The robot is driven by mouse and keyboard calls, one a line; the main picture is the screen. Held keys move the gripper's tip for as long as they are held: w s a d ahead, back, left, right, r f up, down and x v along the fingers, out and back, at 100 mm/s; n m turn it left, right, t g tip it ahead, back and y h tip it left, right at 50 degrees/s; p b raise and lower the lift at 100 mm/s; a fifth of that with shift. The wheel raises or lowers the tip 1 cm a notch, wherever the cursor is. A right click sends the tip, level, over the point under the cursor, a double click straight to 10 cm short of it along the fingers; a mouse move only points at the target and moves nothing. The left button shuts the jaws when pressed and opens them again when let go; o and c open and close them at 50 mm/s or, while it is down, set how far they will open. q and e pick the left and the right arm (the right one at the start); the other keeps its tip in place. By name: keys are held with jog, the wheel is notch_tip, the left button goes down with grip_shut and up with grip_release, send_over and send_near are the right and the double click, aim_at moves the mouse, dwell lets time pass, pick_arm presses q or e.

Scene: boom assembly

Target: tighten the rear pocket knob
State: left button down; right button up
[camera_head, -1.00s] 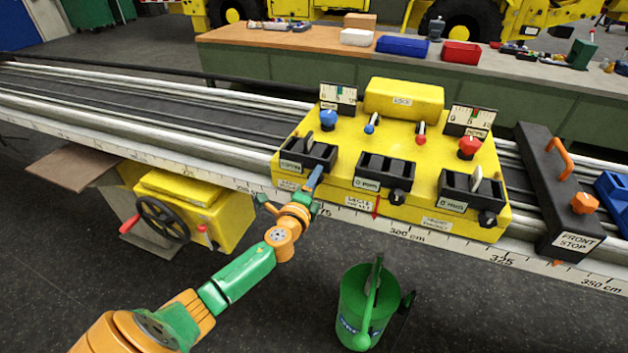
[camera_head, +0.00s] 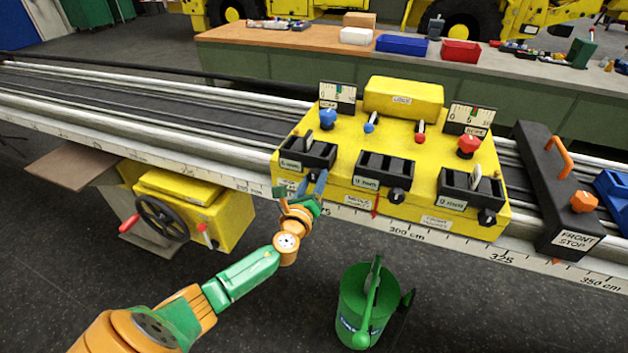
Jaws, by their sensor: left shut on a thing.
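The yellow carriage (camera_head: 345,195) holds black pockets in a row, with labels on the front. The left pocket (camera_head: 307,153) has a grey piece standing in it. Its knob is hidden behind my left gripper (camera_head: 305,184), which is shut at the pocket's lower right corner, where the knob sits. My right gripper is out of view.
A green bucket (camera_head: 352,305) stands on the floor below the rail. A handwheel (camera_head: 162,219) on a yellow box is at left. A black front stop (camera_head: 556,200) with orange handle is at right. The workbench behind holds bins.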

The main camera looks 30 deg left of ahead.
pick_arm(q)
jog(key=shift+s+f+m, duration=0.1)
jog(key=shift+f+m, duration=0.15)
jog(key=shift+m, duration=0.35)
jog(key=shift+d, duration=0.1)
jog(key=c, duration=0.5)
grip_release()
jog(key=shift+o, duration=1)
jog(key=shift+r, duration=0.15)
jog(key=v, duration=0.7)
